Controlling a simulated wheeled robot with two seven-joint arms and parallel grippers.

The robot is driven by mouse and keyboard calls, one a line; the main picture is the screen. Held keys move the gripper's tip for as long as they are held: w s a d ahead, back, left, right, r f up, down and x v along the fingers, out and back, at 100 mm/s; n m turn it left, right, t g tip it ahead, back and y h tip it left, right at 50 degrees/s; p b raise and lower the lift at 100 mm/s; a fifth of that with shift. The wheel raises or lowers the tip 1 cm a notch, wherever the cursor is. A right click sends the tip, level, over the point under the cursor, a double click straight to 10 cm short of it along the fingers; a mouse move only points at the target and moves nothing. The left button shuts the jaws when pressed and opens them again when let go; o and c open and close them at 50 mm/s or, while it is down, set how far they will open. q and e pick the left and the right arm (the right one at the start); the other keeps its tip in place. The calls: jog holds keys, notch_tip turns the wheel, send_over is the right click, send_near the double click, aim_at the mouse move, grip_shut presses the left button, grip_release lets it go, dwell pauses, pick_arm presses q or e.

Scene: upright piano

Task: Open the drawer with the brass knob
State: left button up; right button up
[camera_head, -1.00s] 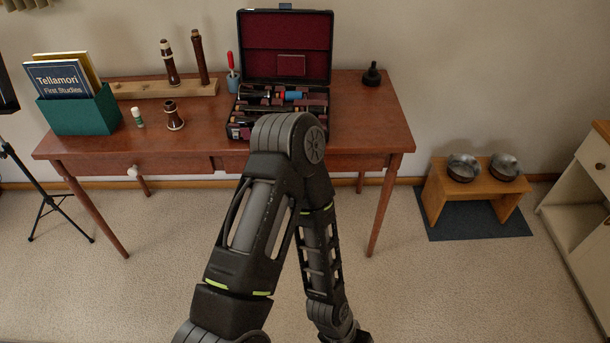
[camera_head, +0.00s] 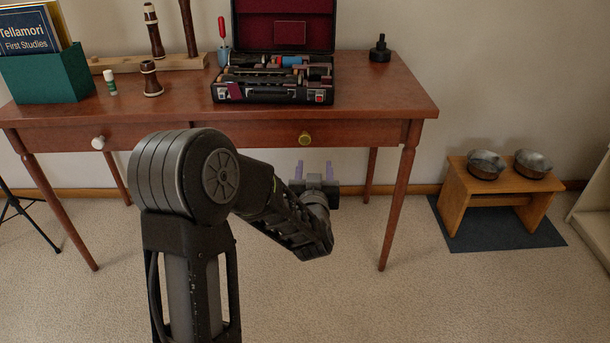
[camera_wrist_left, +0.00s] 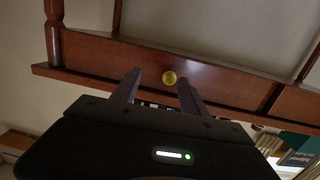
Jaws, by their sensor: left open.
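The brass knob (camera_head: 305,139) sits on the front of the right drawer (camera_head: 262,136) of the reddish wooden table. The drawer front looks flush with the table. My left gripper (camera_head: 314,168) is open and empty, a little below the brass knob in the head view. In the left wrist view the brass knob (camera_wrist_left: 169,78) shows between and beyond the two fingertips (camera_wrist_left: 160,77), apart from them. A white knob (camera_head: 98,143) is on the left drawer. My right gripper is not in view.
On the table (camera_head: 400,95) stand an open instrument case (camera_head: 270,95), a green book box (camera_head: 50,75), a wooden stand with woodwind parts and a dark bottle-shaped item (camera_head: 380,48). A small bowl stand (camera_head: 497,190) is at the right. Carpet in front is clear.

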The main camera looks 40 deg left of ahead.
aim_at(305, 141)
pick_arm(q)
jog(key=shift+s+a+r+n+y, duration=0.2)
jog(key=shift+a+r+y, duration=0.1)
jog(key=shift+a+r, duration=0.2)
jog(key=shift+s+a+r+n+y, duration=0.2)
jog(key=shift+a+r+y, duration=0.15)
jog(key=shift+a, duration=0.25)
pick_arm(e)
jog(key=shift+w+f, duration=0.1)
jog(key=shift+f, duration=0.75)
pick_arm(q)
jog(key=b+x, duration=0.2)
jog(key=x, duration=0.5)
jog(key=shift+d, duration=0.1)
jog(key=shift+w+a, duration=0.3)
jog(key=shift+w, duration=0.1)
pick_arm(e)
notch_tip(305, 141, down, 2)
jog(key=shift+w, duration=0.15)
pick_arm(q)
grip_shut()
